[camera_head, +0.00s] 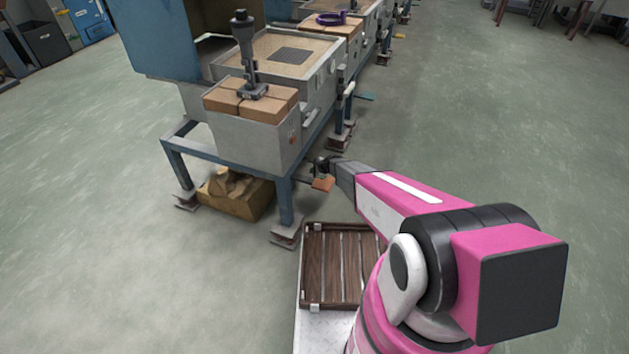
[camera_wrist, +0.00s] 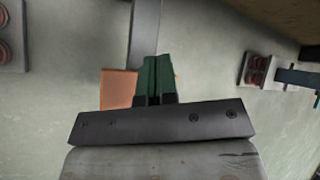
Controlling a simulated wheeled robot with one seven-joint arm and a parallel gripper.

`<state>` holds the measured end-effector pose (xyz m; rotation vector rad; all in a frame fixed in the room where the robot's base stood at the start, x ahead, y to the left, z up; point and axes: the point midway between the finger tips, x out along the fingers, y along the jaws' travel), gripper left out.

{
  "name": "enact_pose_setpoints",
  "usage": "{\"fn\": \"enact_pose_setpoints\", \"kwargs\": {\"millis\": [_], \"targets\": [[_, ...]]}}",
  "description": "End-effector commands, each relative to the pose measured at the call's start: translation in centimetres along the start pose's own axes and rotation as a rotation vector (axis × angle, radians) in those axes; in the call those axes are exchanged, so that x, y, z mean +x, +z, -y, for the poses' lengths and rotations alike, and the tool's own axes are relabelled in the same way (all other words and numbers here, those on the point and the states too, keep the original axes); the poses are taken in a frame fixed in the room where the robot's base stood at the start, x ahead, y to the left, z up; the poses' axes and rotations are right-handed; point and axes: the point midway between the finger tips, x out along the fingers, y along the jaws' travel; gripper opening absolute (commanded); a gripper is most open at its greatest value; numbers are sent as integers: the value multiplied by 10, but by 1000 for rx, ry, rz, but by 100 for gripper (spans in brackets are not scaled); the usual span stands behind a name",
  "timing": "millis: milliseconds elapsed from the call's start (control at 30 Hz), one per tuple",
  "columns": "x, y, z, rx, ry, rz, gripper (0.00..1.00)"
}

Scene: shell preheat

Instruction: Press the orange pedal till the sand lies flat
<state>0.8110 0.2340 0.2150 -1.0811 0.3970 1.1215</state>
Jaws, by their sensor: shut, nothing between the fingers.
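The orange pedal (camera_head: 323,184) sticks out low from the blue frame of the bench, beside its front right leg. My gripper (camera_head: 322,164) is at the pedal, at the end of my pink arm. In the wrist view my gripper (camera_wrist: 158,62) is shut, its green fingers side by side with nothing between them. The orange pedal (camera_wrist: 118,88) shows behind and to the left of the fingers, partly hidden by them. Whether the fingers touch it I cannot tell. The sand (camera_head: 262,46) lies in a grey box on the bench, with a darker square patch in it.
A grey box topped with brown blocks (camera_head: 278,100) and a dark upright tool (camera_head: 243,50) stands at the bench's near end. A brown lump (camera_head: 235,194) lies under the bench. A wooden slatted tray (camera_head: 338,265) is near my base. Open floor lies left and right.

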Motion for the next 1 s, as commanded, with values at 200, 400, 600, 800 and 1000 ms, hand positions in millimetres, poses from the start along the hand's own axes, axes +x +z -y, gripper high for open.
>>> {"fn": "enact_pose_setpoints", "kwargs": {"millis": [200, 400, 600, 800, 1000], "targets": [[-14, 10, 9, 0, 0, 1, 0], [-20, 14, 14, 0, 1, 0, 0], [-19, 14, 14, 0, 1, 0, 0], [-19, 14, 14, 0, 0, 0, 0], [-19, 14, 14, 0, 0, 0, 0]]}}
